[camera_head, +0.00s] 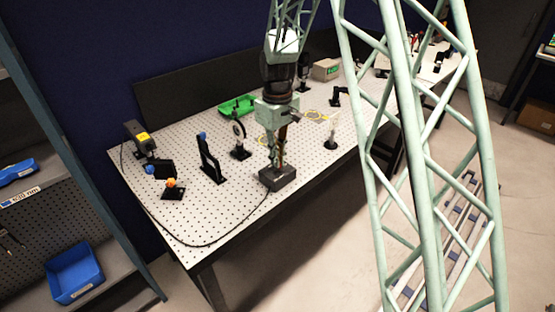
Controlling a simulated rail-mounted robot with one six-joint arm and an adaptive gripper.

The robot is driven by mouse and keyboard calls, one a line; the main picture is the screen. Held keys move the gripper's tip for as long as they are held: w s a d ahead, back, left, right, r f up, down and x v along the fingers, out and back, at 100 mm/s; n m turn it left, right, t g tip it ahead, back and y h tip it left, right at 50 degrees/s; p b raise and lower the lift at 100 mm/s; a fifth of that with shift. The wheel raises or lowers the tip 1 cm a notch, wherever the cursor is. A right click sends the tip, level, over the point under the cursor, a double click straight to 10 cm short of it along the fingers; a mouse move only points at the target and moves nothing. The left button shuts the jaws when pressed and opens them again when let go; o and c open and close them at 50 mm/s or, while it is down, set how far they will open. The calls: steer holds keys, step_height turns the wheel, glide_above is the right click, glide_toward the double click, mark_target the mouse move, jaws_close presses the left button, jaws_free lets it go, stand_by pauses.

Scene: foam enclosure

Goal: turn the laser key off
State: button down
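A small dark box (284,182) sits near the front edge of the perforated white table (230,215). A black cable runs from it along the table's front edge towards the laser-like unit with a yellow label (139,135) at the left. My gripper (275,166) points down at the box, with its fingertips at or just above the box's top. I cannot tell whether they touch it. No key can be made out; the fingers cover part of the box's top. The finger gap is too small to tell whether the gripper is open or shut.
Left of the gripper stand several mounts, including a tall black one (209,160), a round lens mount (238,137) and an orange-topped one (173,188). A green tray (238,105) lies behind. A post (331,135) stands to the right. The table's front left is mostly clear.

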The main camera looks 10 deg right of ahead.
steer(key=c, duration=2.9)
jaws_free()
steer(key=shift+o, duration=0.2)
steer(key=shift+r, duration=0.15)
step_height(320, 180, up, 12)
